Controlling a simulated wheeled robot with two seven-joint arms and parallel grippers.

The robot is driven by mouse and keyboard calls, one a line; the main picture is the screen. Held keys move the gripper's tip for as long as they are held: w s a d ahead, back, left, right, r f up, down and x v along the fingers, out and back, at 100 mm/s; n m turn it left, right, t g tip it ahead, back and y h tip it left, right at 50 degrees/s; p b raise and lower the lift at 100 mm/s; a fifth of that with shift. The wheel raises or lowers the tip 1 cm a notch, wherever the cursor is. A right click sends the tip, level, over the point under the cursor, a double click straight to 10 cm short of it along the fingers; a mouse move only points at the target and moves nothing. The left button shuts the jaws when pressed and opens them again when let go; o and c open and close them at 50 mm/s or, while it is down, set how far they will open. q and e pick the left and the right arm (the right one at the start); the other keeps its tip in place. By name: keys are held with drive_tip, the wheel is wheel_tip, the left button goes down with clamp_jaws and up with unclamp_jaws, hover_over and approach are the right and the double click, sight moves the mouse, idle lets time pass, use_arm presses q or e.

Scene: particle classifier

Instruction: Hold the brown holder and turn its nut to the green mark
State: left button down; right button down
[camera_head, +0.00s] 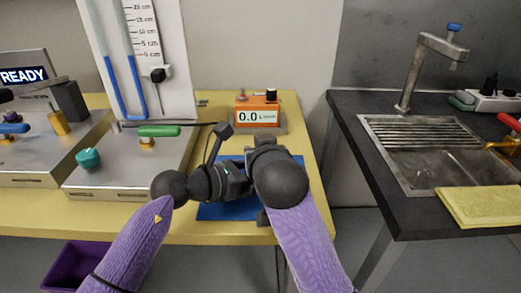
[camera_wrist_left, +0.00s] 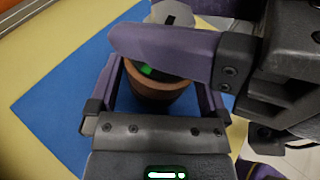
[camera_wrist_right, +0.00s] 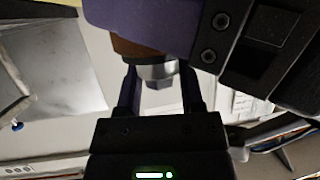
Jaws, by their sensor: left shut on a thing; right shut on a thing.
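The brown holder (camera_wrist_left: 152,90) is a round cylinder between the two fingers of my left gripper (camera_wrist_left: 158,78), which is shut on it above the blue mat. A green mark (camera_wrist_left: 146,70) shows on its dark top. In the right wrist view the holder (camera_wrist_right: 132,46) shows partly behind a purple finger. The silver nut (camera_wrist_right: 157,71) sits between the fingers of my right gripper (camera_wrist_right: 160,82), which is shut on it. A grey metal part with a dark slot (camera_wrist_left: 172,13) shows above the holder in the left wrist view. In the head view my arms hide the holder and nut.
The blue mat (camera_head: 222,211) lies on the yellow table (camera_head: 311,165). An orange meter (camera_head: 258,113) reading 0.0 stands behind my grippers. A metal box with a teal knob (camera_head: 88,158) and green handle (camera_head: 159,131) is at left. A sink (camera_head: 370,131) is at right.

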drive_tip(key=shift+r, duration=0.1)
idle(0.5)
drive_tip(key=shift+c, duration=1.4)
unclamp_jaws()
drive_tip(key=v, duration=1.2)
